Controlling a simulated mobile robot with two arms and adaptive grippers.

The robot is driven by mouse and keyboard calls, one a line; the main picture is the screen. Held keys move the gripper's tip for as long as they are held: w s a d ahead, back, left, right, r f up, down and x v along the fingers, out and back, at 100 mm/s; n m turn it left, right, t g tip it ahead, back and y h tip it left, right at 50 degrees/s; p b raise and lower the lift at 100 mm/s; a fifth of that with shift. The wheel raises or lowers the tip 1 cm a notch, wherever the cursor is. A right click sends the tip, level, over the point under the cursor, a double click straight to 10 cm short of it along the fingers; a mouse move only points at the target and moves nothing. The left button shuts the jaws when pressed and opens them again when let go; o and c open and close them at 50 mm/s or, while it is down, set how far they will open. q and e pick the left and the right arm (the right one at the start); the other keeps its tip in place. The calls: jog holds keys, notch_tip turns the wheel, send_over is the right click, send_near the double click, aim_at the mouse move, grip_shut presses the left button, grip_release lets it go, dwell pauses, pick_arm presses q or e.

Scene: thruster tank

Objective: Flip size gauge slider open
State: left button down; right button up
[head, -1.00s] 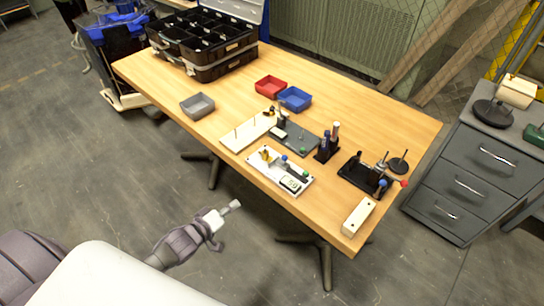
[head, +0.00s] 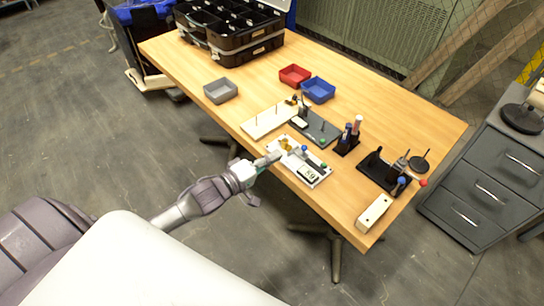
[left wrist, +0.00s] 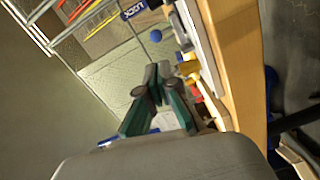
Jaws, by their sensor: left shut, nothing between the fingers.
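The size gauge appears to be the white board (head: 291,164) at the table's near edge. It carries a yellow piece (head: 286,144), a blue knob (head: 304,148) and a small display (head: 309,173). I cannot tell which part is the slider. My left gripper (head: 271,158) is shut and empty at the board's left end, close to the yellow piece. In the left wrist view its dark green fingers (left wrist: 158,74) are together, beside the yellow piece (left wrist: 188,68); whether they touch it is unclear. A blue ball (left wrist: 155,35) shows beyond. My right gripper is not in view.
Behind the board are a cream plate (head: 266,121) and a dark grey plate (head: 316,129) with pegs. A black holder (head: 347,141) and a black stand (head: 380,168) are to the right. Grey (head: 220,91), red (head: 295,75) and blue (head: 318,90) bins stand farther back.

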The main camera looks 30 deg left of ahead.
aim_at(303, 149)
pick_arm(q)
jog(key=x, duration=0.7)
jog(key=shift+s+d+r+p, duration=0.1)
jog(key=shift+d+p, duration=0.3)
jog(key=shift+s+d+p, duration=0.35)
jog(key=shift+d+p, duration=0.1)
jog(key=shift+d, duration=0.35)
jog(key=shift+s, duration=0.15)
